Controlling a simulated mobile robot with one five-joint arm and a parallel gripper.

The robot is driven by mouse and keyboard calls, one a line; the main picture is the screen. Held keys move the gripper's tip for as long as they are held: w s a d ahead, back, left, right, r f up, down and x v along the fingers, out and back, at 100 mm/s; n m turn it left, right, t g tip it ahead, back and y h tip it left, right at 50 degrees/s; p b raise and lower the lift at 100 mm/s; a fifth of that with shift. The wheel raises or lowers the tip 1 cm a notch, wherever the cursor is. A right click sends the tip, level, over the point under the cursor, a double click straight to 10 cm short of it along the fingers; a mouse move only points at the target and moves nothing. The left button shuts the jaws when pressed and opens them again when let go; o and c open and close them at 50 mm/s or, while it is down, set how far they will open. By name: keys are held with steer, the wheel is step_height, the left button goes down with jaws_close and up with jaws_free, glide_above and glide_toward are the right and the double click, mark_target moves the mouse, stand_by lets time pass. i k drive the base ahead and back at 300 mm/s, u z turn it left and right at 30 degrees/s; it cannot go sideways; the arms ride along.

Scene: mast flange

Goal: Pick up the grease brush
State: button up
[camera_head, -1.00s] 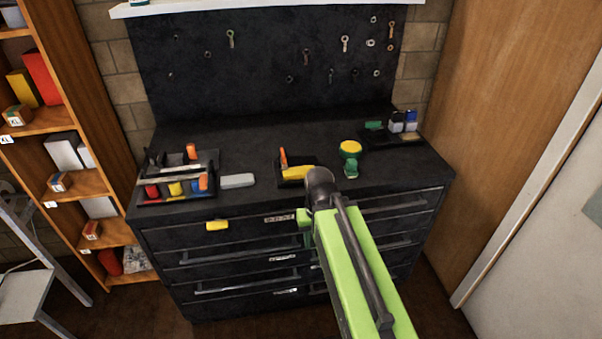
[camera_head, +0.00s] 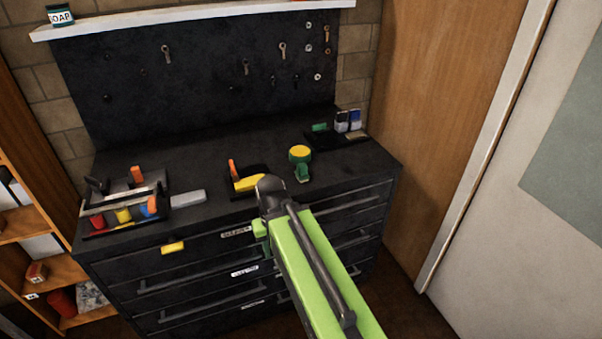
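I cannot pick out a grease brush for certain. A yellow piece with an orange upright part (camera_head: 247,181) sits in a small dark holder on the black workbench (camera_head: 213,151), just behind the end of my arm. To its right stands a green item with a round yellow top (camera_head: 300,155), with a small green piece in front of it. My green arm reaches up from the bottom right, and its dark grey joint overlaps the bench's front edge.
A tool caddy (camera_head: 125,212) and a grey block (camera_head: 188,198) are on the left of the bench. A dark tray (camera_head: 335,139) with small boxes is at the back right. Drawer handles line the front, with a yellow piece (camera_head: 173,248). A pegboard (camera_head: 200,80) stands behind.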

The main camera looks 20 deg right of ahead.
mark_target(302, 174)
steer(key=z, duration=5.75)
steer(key=i, duration=0.15)
steer(key=z, duration=2.7)
steer(key=k, duration=0.8)
steer(key=z, duration=2.05)
steer(key=i, duration=1.1)
steer(key=u, duration=0.2)
